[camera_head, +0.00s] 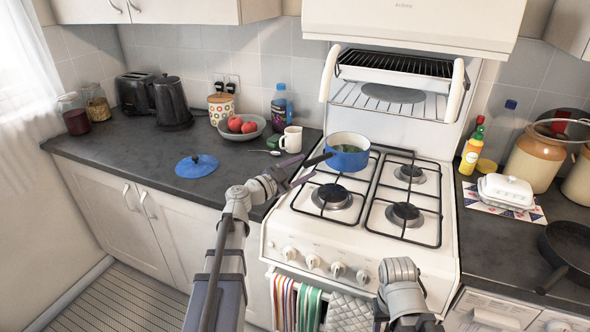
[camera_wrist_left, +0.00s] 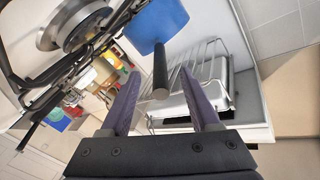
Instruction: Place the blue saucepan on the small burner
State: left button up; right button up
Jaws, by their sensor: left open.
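The blue saucepan (camera_head: 349,160) stands upright on the back left of the hob, with something green inside. Its dark handle points left and toward me. My left gripper (camera_head: 300,170) is at the handle, beside the hob's left edge. In the left wrist view my left gripper (camera_wrist_left: 159,74) is open. The handle (camera_wrist_left: 160,75) end shows between its two purple fingers, with a gap on each side. Three bare burners show: front left (camera_head: 333,196), the widest, back right (camera_head: 411,173) and front right (camera_head: 404,214). The burner under the pan is hidden.
A blue lid (camera_head: 197,166) lies on the left counter. A white mug (camera_head: 291,139) and a fruit bowl (camera_head: 239,127) stand behind the gripper. A grill rack (camera_head: 390,98) overhangs the hob's back. My right arm (camera_head: 402,290) is at the front, its fingers unseen.

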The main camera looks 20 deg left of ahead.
aim_at(331, 154)
pick_arm(q)
jog(key=shift+w+d, duration=0.1)
jog(key=shift+w, duration=0.05)
jog(key=shift+x, duration=3.8)
grip_shut()
grip_release()
